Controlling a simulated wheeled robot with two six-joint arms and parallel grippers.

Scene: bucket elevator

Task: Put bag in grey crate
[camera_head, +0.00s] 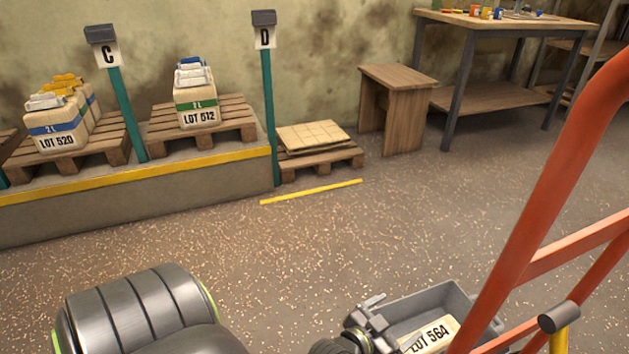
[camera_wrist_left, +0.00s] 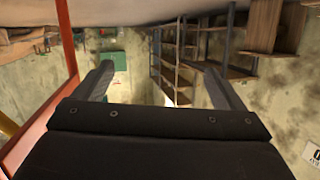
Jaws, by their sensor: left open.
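A pale bag marked LOT 564 (camera_head: 430,336) lies inside the grey crate (camera_head: 428,302) at the bottom of the head view. Only its upper part shows; an orange frame and the picture edge hide the rest. My left gripper (camera_head: 372,308) is beside the crate's left end in the head view. In the left wrist view its two fingers (camera_wrist_left: 160,82) stand wide apart with nothing between them. I cannot tell whether the gripper touches the crate. My right gripper is not in view.
An orange tubular frame (camera_head: 545,190) rises at the right, close to the crate. Bags LOT 520 (camera_head: 58,128) and LOT 512 (camera_head: 196,100) stand on pallets on a raised ledge (camera_head: 140,200). The middle floor is clear.

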